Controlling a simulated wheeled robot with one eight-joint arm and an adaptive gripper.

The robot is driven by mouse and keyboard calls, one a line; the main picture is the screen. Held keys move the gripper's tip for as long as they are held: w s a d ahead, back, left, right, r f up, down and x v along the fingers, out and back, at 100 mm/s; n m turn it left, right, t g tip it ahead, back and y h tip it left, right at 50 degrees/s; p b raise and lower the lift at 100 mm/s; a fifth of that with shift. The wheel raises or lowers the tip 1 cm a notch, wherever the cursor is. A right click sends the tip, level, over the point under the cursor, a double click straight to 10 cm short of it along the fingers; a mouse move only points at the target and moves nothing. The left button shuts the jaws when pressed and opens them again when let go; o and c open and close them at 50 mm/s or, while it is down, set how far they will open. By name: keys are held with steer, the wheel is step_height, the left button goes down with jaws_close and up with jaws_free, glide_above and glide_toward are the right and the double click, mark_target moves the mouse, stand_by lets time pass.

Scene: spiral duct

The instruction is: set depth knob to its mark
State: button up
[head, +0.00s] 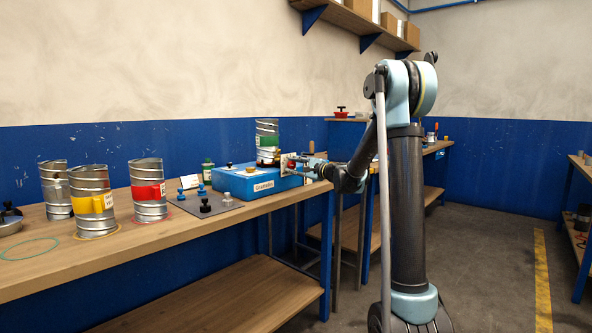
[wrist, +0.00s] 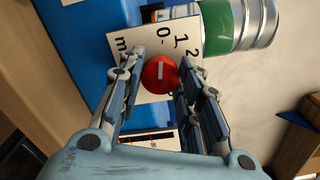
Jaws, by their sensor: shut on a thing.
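The red depth knob (wrist: 160,75) shows in the wrist view, round, with a short white line on its face. It sits on a white dial plate (wrist: 122,42) printed with "m", 0, 1 and 2. My gripper (wrist: 159,78) has a finger on either side of the knob and is shut on it. In the head view my gripper (head: 308,166) is at the right end of the blue box (head: 262,186); the knob is small there. The fingers hide parts of the dial plate, and I cannot tell which mark is the set one.
A duct piece with a green band (head: 267,143) stands on the blue box. Ducts with a red band (head: 149,191) and a yellow band (head: 93,203) stand to the left on the wooden bench (head: 130,236). Several small knobs lie on a dark mat (head: 212,207).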

steer(key=m, duration=0.6)
steer(key=shift+w+d+f, duration=0.15)
steer(key=shift+f, duration=0.05)
steer(key=m, duration=0.6)
steer(key=shift+m, duration=0.3)
steer(key=o, duration=1.1)
steer(key=shift+s, duration=0.2)
steer(key=v, duration=1.1)
steer(key=shift+s+d, duration=0.2)
steer(key=shift+d, duration=0.05)
